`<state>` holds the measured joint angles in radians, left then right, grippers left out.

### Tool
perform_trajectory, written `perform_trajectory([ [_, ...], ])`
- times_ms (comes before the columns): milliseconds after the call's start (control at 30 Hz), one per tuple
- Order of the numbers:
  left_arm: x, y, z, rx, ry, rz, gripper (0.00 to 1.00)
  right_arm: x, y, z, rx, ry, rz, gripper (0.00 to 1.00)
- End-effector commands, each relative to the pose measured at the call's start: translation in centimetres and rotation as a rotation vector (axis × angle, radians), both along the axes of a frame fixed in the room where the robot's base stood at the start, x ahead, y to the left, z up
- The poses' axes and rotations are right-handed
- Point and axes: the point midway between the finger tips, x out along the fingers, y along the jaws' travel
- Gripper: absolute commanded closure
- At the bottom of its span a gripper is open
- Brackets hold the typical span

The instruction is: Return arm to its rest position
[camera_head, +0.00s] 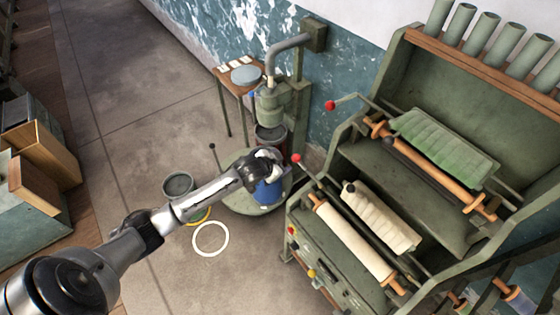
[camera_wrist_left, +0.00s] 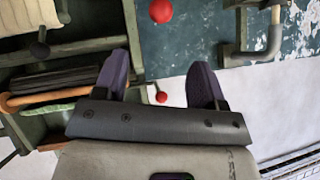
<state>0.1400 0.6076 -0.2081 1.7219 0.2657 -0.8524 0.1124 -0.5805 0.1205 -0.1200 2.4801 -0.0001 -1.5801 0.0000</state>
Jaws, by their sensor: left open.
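My left arm reaches across the head view from the lower left. My left gripper (camera_head: 268,170) is at its far end, above a round green stand and left of the machine with rollers. In the left wrist view the same gripper (camera_wrist_left: 160,78) has its two dark purple fingers wide apart, with nothing between them. A red ball knob (camera_wrist_left: 161,97) shows beyond the gap between the fingers. A blue thing (camera_head: 268,194) shows just below the gripper in the head view; its shape is partly hidden. My right gripper is in neither view.
The green roller machine (camera_head: 330,258) fills the right, with red-knobbed levers (camera_head: 330,105) sticking out. A round green stand (camera_head: 236,200), a grey bucket (camera_head: 178,184) and a white ring (camera_head: 211,238) are near the arm. A small table (camera_head: 228,80) stands behind. Floor at left is open.

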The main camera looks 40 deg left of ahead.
Motion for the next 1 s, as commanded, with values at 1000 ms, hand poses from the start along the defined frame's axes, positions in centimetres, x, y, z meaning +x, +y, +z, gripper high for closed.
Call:
perform_trajectory([
  [1000, -10.8, -7.8, 7.4, 0.177, 0.230, 0.016, 0.36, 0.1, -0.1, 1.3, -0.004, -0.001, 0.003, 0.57],
])
